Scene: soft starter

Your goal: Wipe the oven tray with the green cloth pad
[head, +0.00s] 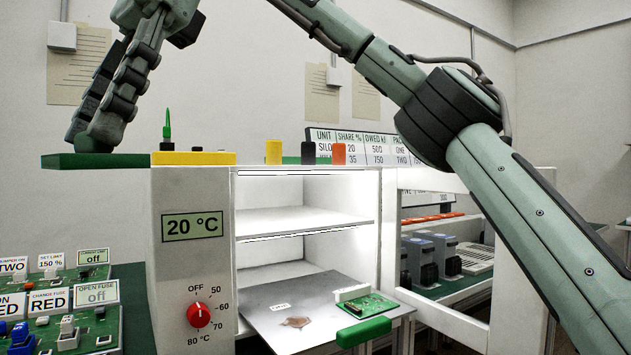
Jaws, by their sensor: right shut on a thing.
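The green cloth pad (96,161) is a flat dark green slab at the upper left of the head view, left of the oven's top. My right gripper (92,135) is shut on it from above and holds it roughly level. The oven tray (262,322) is a grey plate sticking out of the bottom of the lit white oven (191,262). A brown stain (297,321) and a small white label lie on the tray. A green circuit board (366,306) sits on its right part. The tray has a green handle (363,331) at the front. My left gripper is out of view.
Yellow, black and orange blocks stand along the oven's top, with a green-tipped item (168,124) at its left. My right arm arches over the oven from the right. Boards with labelled switches (62,300) lie at the lower left. Grey devices (430,258) stand behind, right of the oven.

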